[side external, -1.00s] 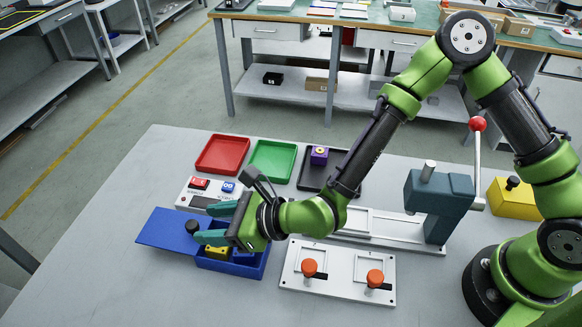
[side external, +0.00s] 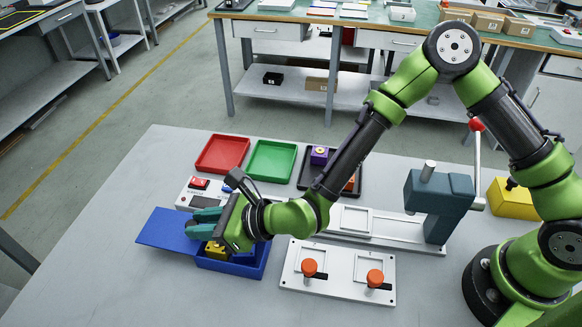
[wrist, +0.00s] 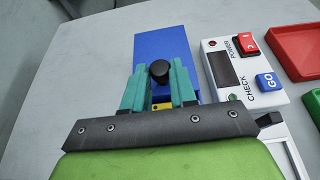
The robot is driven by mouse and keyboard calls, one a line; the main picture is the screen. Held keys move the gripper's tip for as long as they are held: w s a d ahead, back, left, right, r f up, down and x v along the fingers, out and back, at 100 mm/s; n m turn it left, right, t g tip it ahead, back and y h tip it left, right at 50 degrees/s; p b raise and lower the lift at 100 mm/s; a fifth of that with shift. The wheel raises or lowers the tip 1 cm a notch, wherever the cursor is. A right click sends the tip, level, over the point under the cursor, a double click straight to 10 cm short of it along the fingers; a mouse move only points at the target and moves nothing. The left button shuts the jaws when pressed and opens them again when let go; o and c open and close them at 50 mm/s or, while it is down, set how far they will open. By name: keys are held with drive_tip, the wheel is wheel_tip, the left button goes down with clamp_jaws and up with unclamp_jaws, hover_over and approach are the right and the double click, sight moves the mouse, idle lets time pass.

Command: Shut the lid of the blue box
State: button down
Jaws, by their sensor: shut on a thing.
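The blue box (side external: 245,269) stands on the grey table at the left front. Its lid (side external: 165,231) is off to the left of the opening, lying flat, so part of the box is uncovered. A yellow block (side external: 215,249) shows inside. The lid has a round black knob (wrist: 159,71). My gripper (wrist: 160,80) has its teal fingers on both sides of the knob and is shut on it. In the side external view my gripper (side external: 202,221) hides the knob.
Right of the box is a white check unit (wrist: 243,76) with red and blue buttons. A white plate with orange knobs (side external: 337,290) lies on the right. Red (side external: 222,172) and green (side external: 272,174) trays stand behind. The table left of the lid is clear.

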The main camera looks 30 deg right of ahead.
drive_tip(key=s+d, duration=0.9)
drive_tip(key=c, duration=0.9)
unclamp_jaws()
drive_tip(key=shift+s+d+r, duration=0.9)
drive_tip(key=shift+d+r, duration=0.1)
drive_tip(key=shift+a+r, duration=0.1)
drive_tip(key=shift+r, duration=3)
